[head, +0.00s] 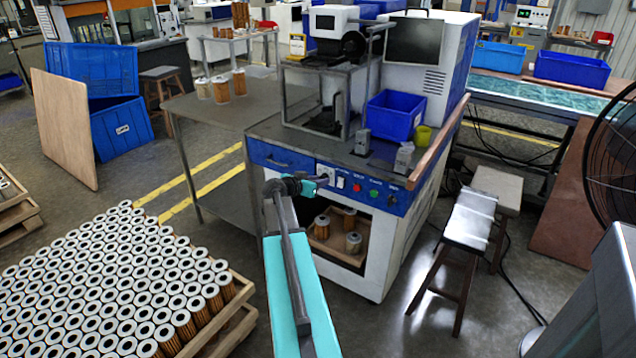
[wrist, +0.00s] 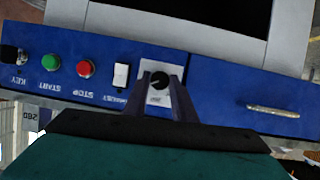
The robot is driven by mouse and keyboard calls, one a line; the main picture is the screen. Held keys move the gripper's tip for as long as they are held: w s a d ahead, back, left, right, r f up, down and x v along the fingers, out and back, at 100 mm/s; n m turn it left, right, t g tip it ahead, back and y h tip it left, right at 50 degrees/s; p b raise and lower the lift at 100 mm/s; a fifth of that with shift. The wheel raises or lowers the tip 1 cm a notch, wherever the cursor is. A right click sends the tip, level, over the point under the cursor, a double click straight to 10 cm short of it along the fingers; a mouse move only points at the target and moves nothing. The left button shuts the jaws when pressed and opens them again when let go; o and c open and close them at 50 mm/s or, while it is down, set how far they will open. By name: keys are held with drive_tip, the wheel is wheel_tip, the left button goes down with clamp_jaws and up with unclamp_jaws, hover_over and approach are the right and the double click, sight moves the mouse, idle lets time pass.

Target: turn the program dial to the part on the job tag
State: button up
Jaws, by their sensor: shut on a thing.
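The program dial (wrist: 158,80) is a black knob with a pale pointer mark on a white plate, set in the blue control panel. In the wrist view, which shows the panel upside down, my gripper (wrist: 160,83) has one finger on each side of the knob. My gripper also shows in the head view (head: 322,180), at the panel, where it hides the knob. The small print around the dial is unreadable. A yellow-edged card (head: 298,44) stands on the machine's frame and may be the job tag; its text is too small to read.
Beside the dial are a white switch (wrist: 121,76), a red stop button (wrist: 86,68), a green start button (wrist: 51,62) and a key switch (wrist: 12,55). A drawer handle (wrist: 273,110) lies on the dial's other side. A blue bin (head: 393,116) sits on the bench top.

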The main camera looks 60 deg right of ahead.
drive_tip(key=n+g+h+b, duration=0.2)
drive_tip(key=n, duration=0.4)
drive_tip(key=n+g+h+b, duration=0.2)
drive_tip(key=n, duration=0.5)
drive_tip(key=d+f+n+g+h+b, duration=0.1)
drive_tip(key=n+g+b, duration=0.1)
drive_tip(key=n, duration=0.5)
drive_tip(key=shift+w+h, duration=0.25)
drive_tip(key=shift+h, duration=0.15)
idle(0.4)
idle(0.5)
drive_tip(key=o, duration=1)
drive_tip(key=shift+c, duration=0.2)
drive_tip(key=shift+o, duration=0.4)
drive_tip(key=shift+a+f, duration=0.1)
